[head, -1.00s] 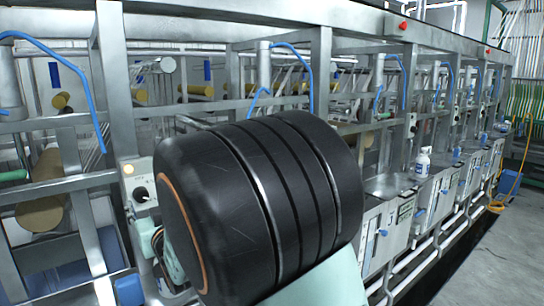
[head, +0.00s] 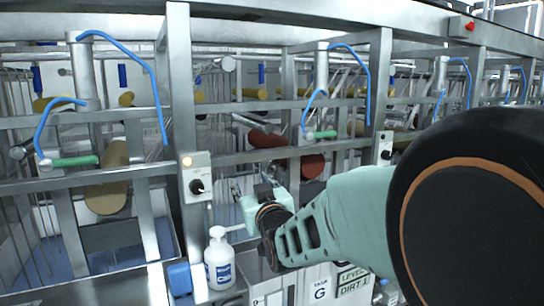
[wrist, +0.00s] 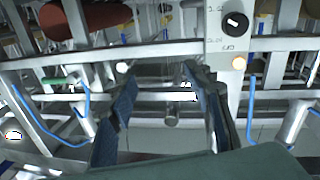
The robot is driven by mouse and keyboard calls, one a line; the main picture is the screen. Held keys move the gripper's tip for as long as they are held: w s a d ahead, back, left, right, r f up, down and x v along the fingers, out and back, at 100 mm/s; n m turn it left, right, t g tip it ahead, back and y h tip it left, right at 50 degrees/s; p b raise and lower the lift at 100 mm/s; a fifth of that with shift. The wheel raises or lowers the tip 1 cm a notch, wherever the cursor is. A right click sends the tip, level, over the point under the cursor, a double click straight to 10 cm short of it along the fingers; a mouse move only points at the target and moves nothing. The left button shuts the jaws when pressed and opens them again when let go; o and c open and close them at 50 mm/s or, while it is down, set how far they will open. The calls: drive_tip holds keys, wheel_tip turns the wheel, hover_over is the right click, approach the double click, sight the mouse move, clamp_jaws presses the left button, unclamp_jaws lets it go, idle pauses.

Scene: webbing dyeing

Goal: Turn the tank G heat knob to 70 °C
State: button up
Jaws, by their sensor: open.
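A grey control box (head: 196,177) on a steel post carries a black heat knob (head: 197,187) with a lit amber lamp above it. In the wrist view the knob (wrist: 235,23) shows near the top right, with a white pointer mark; its scale is too small to read. A panel marked TANK G (head: 320,292) is low, to the right of this box. My gripper (head: 236,188) is open and empty, to the right of the knob and apart from it. Its two fingers (wrist: 158,88) show spread in the wrist view, with the knob beyond them.
A white bottle (head: 219,262) stands below the control box. A second knob box (head: 384,150) is on the post farther right. Steel rails and blue hoses (head: 140,75) surround the tanks. A dark red roller (head: 300,160) lies behind the rails.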

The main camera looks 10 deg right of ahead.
drive_tip(key=d+r+h, duration=0.2)
drive_tip(key=d+r, duration=0.1)
drive_tip(key=d, duration=0.6)
drive_tip(key=d+r+h, duration=0.3)
drive_tip(key=d, duration=0.7)
drive_tip(key=shift+s+m, duration=0.2)
drive_tip(key=shift+m, duration=0.1)
